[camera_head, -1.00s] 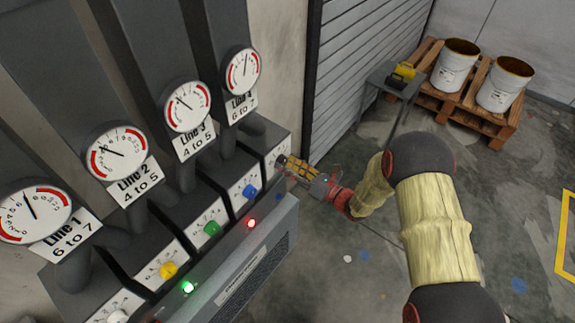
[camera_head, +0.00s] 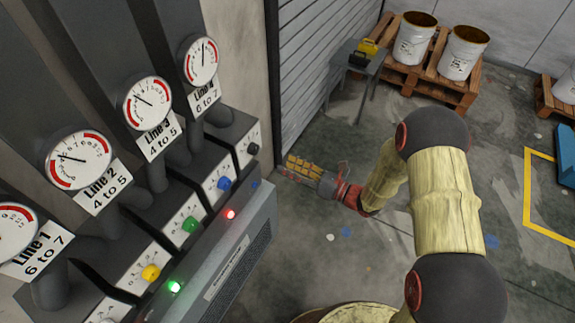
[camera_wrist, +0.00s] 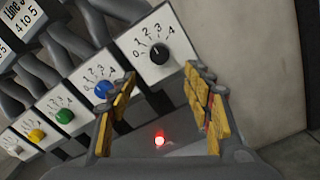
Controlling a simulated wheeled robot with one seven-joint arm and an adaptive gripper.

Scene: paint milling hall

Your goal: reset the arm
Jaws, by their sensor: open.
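My gripper (camera_head: 303,170) is in the head view right of the control panel, apart from it, with the grey floor behind it. In the wrist view my gripper (camera_wrist: 160,108) has its two yellow-padded fingers spread wide with nothing between them. A black knob (camera_wrist: 159,53) on a white dial plate lies ahead, beyond the fingertips; it also shows in the head view (camera_head: 253,149). The blue knob (camera_wrist: 103,89) is partly beside the left finger. My arm is bent, coming in from the lower right of the head view.
The panel carries several gauges, such as the Line 3 gauge (camera_head: 147,103), and a green knob (camera_head: 190,225) and yellow knob (camera_head: 151,272). A red lamp (camera_head: 230,214) is lit. A small table (camera_head: 368,62) and pallet (camera_head: 436,85) with white buckets (camera_head: 415,42) stand behind. Open floor lies right.

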